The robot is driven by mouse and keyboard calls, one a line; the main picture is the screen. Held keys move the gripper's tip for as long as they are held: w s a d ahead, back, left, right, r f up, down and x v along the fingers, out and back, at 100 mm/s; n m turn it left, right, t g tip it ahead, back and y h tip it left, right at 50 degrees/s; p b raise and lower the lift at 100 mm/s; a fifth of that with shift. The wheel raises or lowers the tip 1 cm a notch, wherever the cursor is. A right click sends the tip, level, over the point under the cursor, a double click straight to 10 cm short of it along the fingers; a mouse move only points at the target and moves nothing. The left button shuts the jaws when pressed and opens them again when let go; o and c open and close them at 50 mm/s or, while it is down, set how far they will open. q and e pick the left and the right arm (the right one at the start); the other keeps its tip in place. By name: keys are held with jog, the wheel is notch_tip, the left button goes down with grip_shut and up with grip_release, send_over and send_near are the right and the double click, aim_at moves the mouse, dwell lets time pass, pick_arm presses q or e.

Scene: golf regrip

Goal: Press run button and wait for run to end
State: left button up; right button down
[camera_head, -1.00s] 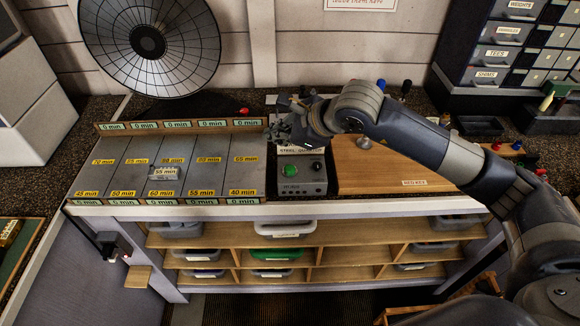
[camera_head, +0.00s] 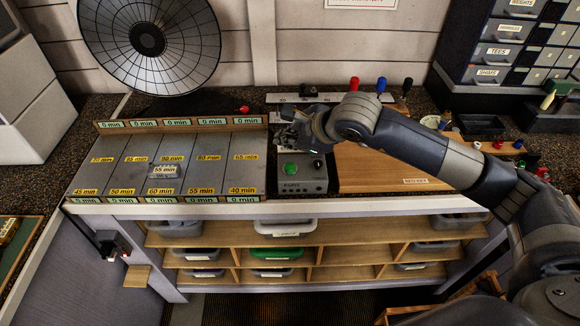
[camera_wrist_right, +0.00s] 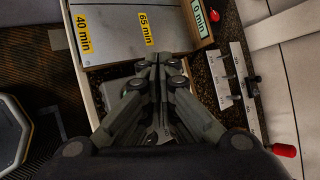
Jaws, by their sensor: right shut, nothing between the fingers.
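A small grey control box (camera_head: 308,186) stands on the bench just right of the minute-marked board. A lit green button (camera_head: 290,168) shows on its top left, and a dark round knob (camera_head: 317,164) sits to the right of it. My right gripper (camera_head: 292,136) is shut and empty, just above and behind the green button, apart from it as far as I can see. It hides the upper part of the box and its label. In the right wrist view the closed fingers (camera_wrist_right: 158,62) cover most of the box. My left gripper is not in view.
The grey board (camera_head: 112,176) has lanes marked 40 to 90 min, with a small "55 min" block (camera_head: 165,171) on it. A round dish (camera_head: 149,38) stands behind. A wooden board (camera_head: 385,172) lies to the right, with red, blue and black-handled pieces behind it.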

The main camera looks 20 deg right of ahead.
jog(key=b, duration=0.3)
send_over(288, 169)
notch_tip(288, 169, down, 4)
jog(key=shift+w+f, duration=0.1)
jog(key=shift+f, duration=0.5)
jog(key=shift+b, duration=0.35)
dwell(0.4)
jog(key=shift+f+b, duration=0.4)
jog(key=shift+b, duration=0.35)
jog(key=shift+f+b, duration=0.55)
jog(key=shift+b, duration=0.2)
dwell(0.6)
jog(key=shift+r, duration=0.1)
jog(key=shift+r+p, duration=0.3)
jog(key=shift+r, duration=0.6)
jog(key=shift+r, duration=0.1)
